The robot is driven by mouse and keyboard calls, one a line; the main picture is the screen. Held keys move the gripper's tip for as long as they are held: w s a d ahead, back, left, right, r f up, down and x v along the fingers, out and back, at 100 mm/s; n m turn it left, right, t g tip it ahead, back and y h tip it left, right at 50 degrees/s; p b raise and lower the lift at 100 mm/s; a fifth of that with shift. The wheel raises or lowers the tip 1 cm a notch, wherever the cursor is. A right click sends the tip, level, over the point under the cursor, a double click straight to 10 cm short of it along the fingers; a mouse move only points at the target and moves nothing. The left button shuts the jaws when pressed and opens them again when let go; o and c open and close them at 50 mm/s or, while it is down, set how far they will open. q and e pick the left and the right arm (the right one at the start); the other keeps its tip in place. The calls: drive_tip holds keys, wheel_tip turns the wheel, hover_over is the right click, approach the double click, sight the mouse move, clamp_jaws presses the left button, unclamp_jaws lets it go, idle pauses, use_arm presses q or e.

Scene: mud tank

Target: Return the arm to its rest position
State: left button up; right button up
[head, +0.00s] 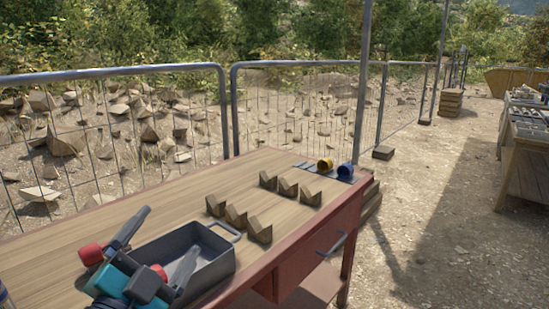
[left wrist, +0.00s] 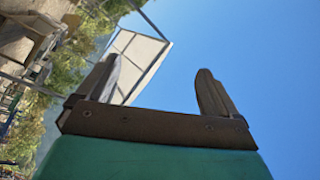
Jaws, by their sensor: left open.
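My left gripper (head: 157,248) is at the lower left of the head view, with a teal body and two dark grey fingers spread apart. It points upward, and nothing shows between the fingers. In the left wrist view the open fingers (left wrist: 158,88) stand against blue sky, also with nothing between them. In the head view the gripper overlaps the left part of a grey tray (head: 213,268) on the workbench, hiding some of it. I cannot tell how far above the bench it is. My right gripper is in neither view.
The wooden workbench (head: 70,220) has a red frame. Several notched wooden blocks (head: 260,232) stand in two rows right of the tray. A mesh fence (head: 290,100) runs behind; another table (head: 525,165) stands right.

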use_arm(q)
drive_tip(key=s+a+f+n+g+y, duration=0.1)
drive_tip(key=a+f+n+g+y, duration=0.15)
drive_tip(key=f, duration=0.25)
drive_tip(key=s+a+f+n+g+y, duration=0.2)
drive_tip(key=f+n, duration=0.2)
drive_tip(key=f, duration=0.2)
drive_tip(key=s+f+n+g, duration=0.4)
drive_tip(key=s+f+g, duration=0.8)
drive_tip(key=s+f, duration=0.5)
drive_tip(key=w+d+f+t+h+p, duration=0.2)
drive_tip(key=w+d+t+p, duration=0.1)
drive_tip(key=w+t+p, duration=0.2)
drive_tip(key=shift+w+d+f+t, duration=0.25)
drive_tip(key=shift+w+t, duration=0.4)
drive_tip(key=shift+t, duration=0.4)
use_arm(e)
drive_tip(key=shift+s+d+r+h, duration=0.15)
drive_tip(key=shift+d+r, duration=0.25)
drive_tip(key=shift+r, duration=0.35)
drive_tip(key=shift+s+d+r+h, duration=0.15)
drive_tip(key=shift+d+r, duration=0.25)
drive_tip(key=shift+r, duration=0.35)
use_arm(q)
drive_tip(key=shift+m, duration=0.25)
